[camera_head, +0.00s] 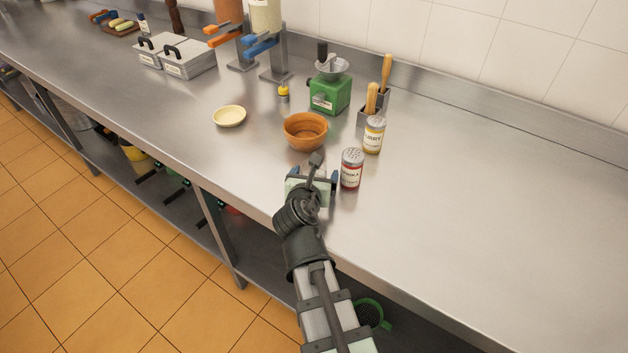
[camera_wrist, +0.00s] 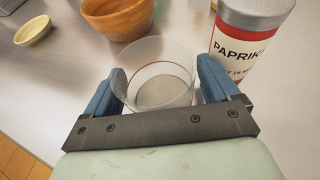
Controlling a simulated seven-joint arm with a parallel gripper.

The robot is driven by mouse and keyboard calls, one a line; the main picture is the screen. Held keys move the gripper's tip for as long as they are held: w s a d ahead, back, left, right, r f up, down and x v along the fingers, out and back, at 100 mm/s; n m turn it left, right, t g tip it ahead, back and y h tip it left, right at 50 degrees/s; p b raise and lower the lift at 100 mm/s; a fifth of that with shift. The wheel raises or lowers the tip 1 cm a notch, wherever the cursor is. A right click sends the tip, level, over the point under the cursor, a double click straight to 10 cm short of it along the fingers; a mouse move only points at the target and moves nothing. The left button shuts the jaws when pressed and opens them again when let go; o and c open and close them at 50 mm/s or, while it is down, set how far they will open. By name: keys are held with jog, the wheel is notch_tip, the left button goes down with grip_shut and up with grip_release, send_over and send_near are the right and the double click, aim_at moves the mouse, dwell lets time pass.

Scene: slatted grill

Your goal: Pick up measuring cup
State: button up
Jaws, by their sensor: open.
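The measuring cup (camera_wrist: 160,76) is a clear cup with a red line, seen in the wrist view standing on the steel counter. My gripper (camera_wrist: 161,88) is open, with its blue fingers on the left and right sides of the cup. Whether the fingers touch the cup wall I cannot tell. In the head view my gripper (camera_head: 312,180) is low over the counter near its front edge, and the arm hides the cup there.
A paprika shaker (camera_head: 351,169) stands close to the right of my gripper, with a curry shaker (camera_head: 374,135) behind it. A terracotta bowl (camera_head: 305,143) is just beyond the cup. A small cream bowl (camera_head: 229,121) is farther left. The counter's right side (camera_head: 500,200) is clear.

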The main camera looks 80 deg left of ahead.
jog(key=c, duration=1.1)
jog(key=shift+r, duration=0.1)
jog(key=shift+r, duration=4.9)
jog(key=shift+s, duration=0.1)
